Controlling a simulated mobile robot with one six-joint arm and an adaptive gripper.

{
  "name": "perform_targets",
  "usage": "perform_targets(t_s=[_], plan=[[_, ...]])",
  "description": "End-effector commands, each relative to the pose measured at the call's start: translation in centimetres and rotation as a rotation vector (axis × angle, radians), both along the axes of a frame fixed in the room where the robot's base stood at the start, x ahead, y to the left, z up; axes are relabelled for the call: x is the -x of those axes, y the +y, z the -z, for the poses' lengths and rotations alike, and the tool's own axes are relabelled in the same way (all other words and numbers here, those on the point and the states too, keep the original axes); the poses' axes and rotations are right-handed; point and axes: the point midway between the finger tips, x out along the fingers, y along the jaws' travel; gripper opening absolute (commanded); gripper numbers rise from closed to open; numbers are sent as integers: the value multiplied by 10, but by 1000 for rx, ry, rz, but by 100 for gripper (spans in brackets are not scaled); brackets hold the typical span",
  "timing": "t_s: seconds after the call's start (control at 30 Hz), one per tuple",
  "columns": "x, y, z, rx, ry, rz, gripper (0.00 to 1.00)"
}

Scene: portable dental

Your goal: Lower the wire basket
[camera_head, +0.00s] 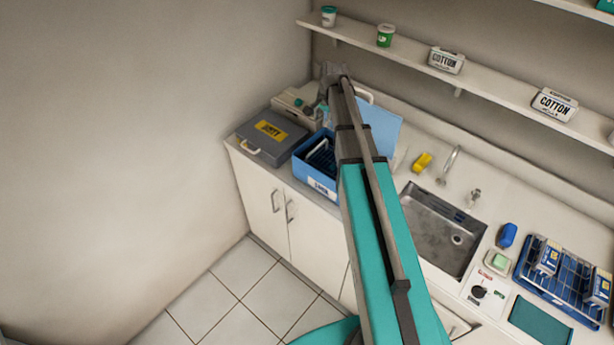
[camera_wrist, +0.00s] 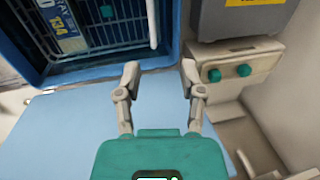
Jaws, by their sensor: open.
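A dark wire basket (camera_head: 321,156) sits inside an open blue box (camera_head: 316,183) on the counter. In the wrist view the basket (camera_wrist: 112,32) shows at the upper left within the box's blue wall (camera_wrist: 30,62). A printed blue and yellow card lies in it. The box's light blue lid (camera_head: 380,128) stands open behind it and fills much of the wrist view (camera_wrist: 60,120). My gripper (camera_wrist: 160,68) is open and empty, over the lid side near the box's rim. In the head view my gripper (camera_head: 333,78) is partly hidden by my arm.
A grey case (camera_head: 270,135) with a yellow label stands left of the box. A beige unit with two green knobs (camera_wrist: 229,72) is close by on the right in the wrist view. A sink (camera_head: 435,230) and a blue wire rack (camera_head: 540,262) holding boxes are to the right. A shelf (camera_head: 400,48) runs above.

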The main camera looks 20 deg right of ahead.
Motion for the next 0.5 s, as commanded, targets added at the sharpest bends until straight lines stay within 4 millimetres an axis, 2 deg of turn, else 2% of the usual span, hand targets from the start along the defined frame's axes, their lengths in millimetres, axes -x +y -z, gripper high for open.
perform_targets(t_s=[0.03,0.5], plan=[[1,-1,-9,0,0,0,51],[8,-5,-48,0,0,1,51]])
